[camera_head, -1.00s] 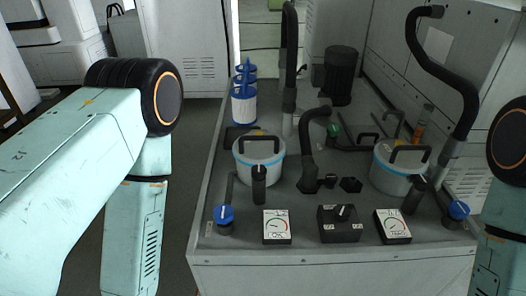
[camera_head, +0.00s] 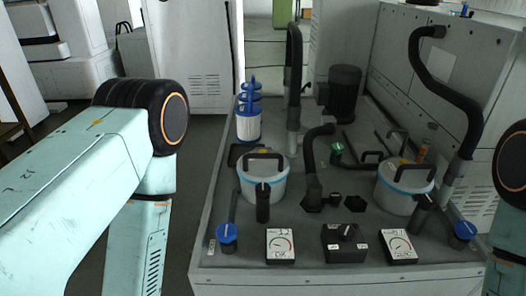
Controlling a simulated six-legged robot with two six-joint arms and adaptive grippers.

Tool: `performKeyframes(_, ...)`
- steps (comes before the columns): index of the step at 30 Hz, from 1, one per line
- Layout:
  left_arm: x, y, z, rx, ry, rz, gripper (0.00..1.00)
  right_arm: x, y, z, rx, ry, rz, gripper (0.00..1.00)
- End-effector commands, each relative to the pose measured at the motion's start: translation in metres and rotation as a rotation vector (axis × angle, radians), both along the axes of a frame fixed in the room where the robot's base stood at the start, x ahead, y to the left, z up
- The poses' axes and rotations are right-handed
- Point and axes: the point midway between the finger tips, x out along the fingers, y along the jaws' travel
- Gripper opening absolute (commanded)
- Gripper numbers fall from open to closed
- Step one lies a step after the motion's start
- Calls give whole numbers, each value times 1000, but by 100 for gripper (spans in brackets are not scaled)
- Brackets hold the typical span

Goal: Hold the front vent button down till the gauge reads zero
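Two round white canisters with blue bands and black handles stand on a grey deck: a left canister (camera_head: 258,185) and a right canister (camera_head: 392,198). A small yellow spot, perhaps a button, shows under the left handle (camera_head: 264,152) and another under the right handle (camera_head: 402,161). A left gauge (camera_head: 280,256) and a right gauge (camera_head: 400,258) lie at the deck's front edge; their needles are too small to read surely. Which part is the front vent button I cannot tell. Both my arms show at the sides, but neither gripper is in view.
A black switch box (camera_head: 345,255) sits between the gauges. Blue-topped valves stand at the front left (camera_head: 227,232) and front right (camera_head: 465,230). Black hoses (camera_head: 435,75) rise over the deck. Blue-white filters (camera_head: 249,125) stand behind the left canister. Floor left of the deck is clear.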

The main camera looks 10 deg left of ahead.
Motion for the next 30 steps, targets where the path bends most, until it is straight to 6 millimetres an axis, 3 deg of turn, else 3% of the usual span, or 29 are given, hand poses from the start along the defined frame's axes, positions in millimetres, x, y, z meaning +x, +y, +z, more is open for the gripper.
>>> performKeyframes(10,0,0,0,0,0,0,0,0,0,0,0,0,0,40)
performKeyframes(30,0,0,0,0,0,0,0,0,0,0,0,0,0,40)
